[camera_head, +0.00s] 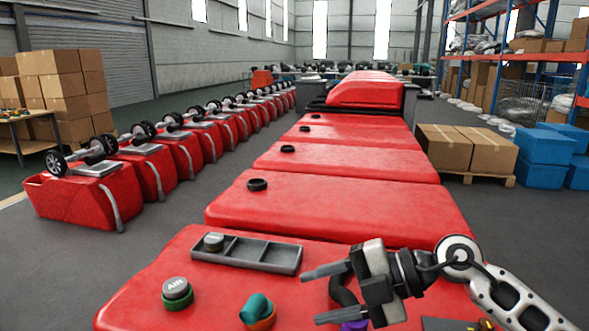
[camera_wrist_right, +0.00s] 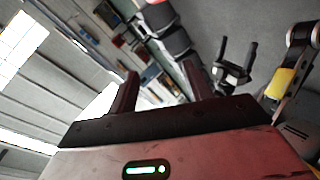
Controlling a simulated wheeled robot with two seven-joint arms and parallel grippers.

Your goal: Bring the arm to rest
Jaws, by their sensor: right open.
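My right gripper (camera_head: 310,297) reaches in from the right in the head view, over the near red tank top (camera_head: 130,305). Its two grey fingers point left and are apart, with nothing between them. In the right wrist view its two fingers (camera_wrist_right: 160,82) also stand apart and empty. A small dark two-pronged form (camera_wrist_right: 234,66), which looks like my other gripper, shows there; its jaw state is unclear. My left gripper is not in the head view.
A grey divided tray (camera_head: 262,252) with a round cap, a green AIR cap (camera_head: 176,290) and a teal elbow (camera_head: 256,308) are left of the gripper. A purple part (camera_head: 354,326) is partly hidden beneath it. Red tanks line the left; boxes (camera_head: 467,150) stand right.

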